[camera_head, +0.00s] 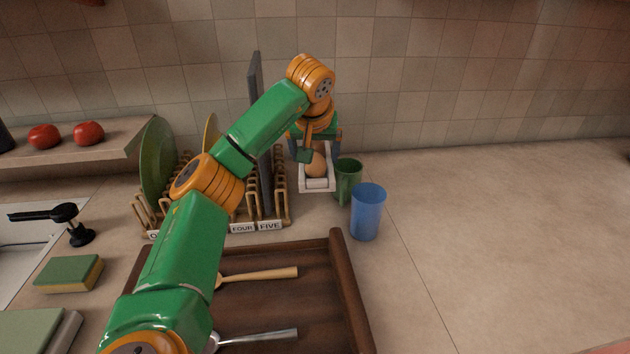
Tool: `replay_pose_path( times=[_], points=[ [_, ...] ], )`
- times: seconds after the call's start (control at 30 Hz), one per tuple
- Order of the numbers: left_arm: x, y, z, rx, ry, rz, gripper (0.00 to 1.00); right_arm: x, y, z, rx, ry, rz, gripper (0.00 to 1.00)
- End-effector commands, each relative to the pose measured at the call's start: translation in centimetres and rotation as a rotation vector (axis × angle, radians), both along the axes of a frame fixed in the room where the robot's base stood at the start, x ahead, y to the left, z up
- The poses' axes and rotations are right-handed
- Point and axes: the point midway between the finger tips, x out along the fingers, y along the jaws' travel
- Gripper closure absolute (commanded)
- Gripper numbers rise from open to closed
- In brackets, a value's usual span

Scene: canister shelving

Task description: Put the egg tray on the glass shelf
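A small white egg tray (317,185) with a brown egg (316,164) in it is near the back of the counter, between the dish rack and a green cup. My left gripper (320,152) points down over the tray, with a finger near each side of it. The arm and fingers partly cover the tray's far part. I cannot tell whether the fingers press on the tray, or whether it rests on the counter or hangs just above it. My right gripper is not in view. I cannot make out a glass shelf.
The green cup (348,180) and a blue cup (367,212) stand close right of the tray. A wooden dish rack (281,205) holds upright plates and a dark board. A brown tray (342,285) with utensils lies in front. The right counter is clear.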

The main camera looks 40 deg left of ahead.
Motion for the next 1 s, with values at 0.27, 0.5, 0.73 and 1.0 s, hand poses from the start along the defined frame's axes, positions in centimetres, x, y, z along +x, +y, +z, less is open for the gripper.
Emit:
replay_pose_path(
  times=[0.27,0.5,0.73,1.0],
  points=[
    [0.0,0.0,4.1,0.0,-0.001,0.001,1.0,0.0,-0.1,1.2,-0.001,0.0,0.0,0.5],
    [0.4,-1.9,4.6,0.003,-0.002,-0.046,1.0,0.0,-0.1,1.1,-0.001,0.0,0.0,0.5],
    [0.6,-7.5,5.5,0.005,-0.003,-0.18,1.0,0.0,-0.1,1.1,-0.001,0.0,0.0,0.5],
    [-2.2,-15.8,5.1,0.005,0.0,-0.392,1.0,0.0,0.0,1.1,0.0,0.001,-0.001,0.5]
  ],
)
